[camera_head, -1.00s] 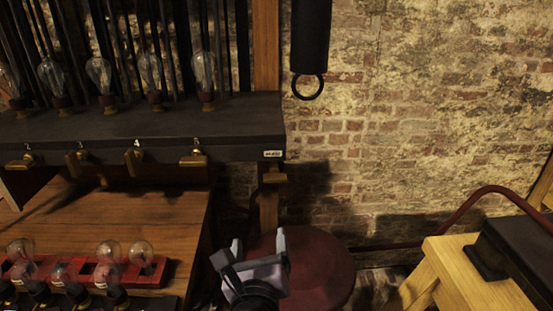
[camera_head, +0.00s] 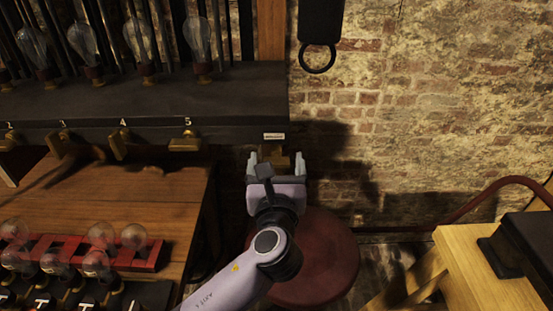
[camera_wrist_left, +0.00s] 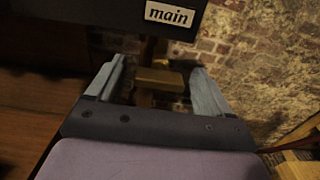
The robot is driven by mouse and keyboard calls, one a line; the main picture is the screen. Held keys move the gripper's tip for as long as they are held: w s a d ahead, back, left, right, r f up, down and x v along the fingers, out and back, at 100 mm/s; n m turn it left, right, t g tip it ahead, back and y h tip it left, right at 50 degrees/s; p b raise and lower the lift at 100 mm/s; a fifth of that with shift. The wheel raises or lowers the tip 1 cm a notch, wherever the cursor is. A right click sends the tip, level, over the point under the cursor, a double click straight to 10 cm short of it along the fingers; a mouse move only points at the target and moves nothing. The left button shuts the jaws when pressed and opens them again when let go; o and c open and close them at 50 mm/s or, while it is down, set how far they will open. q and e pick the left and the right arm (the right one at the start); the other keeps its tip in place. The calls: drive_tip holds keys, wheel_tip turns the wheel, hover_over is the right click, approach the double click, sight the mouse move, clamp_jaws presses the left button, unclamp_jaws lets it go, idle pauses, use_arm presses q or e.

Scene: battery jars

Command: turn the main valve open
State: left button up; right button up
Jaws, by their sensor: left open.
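The main valve shows as a brass handle (camera_head: 277,159) under the right end of the dark shelf, below a small white label (camera_head: 274,136). In the left wrist view the label (camera_wrist_left: 170,14) reads "main" and the brass handle (camera_wrist_left: 159,80) lies between my fingers. My left gripper (camera_head: 277,163) is open, with a finger on each side of the handle. In the left wrist view the gripper (camera_wrist_left: 163,85) shows gaps beside the handle; I cannot tell whether either finger touches it. My right gripper is not in view.
Numbered brass valves (camera_head: 187,142) line the dark shelf (camera_head: 150,107), which carries glass bulbs. A wooden table (camera_head: 150,205) with a red bulb rack (camera_head: 148,255) is at left. A round red stool (camera_head: 325,260) stands below my arm. A dark cylinder with a ring (camera_head: 318,57) hangs above.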

use_arm(q)
drive_tip(key=shift+w, duration=0.5)
drive_tip(key=c, duration=1)
drive_tip(key=shift+c, duration=0.2)
drive_tip(key=n, duration=0.3)
drive_tip(key=shift+n, duration=2)
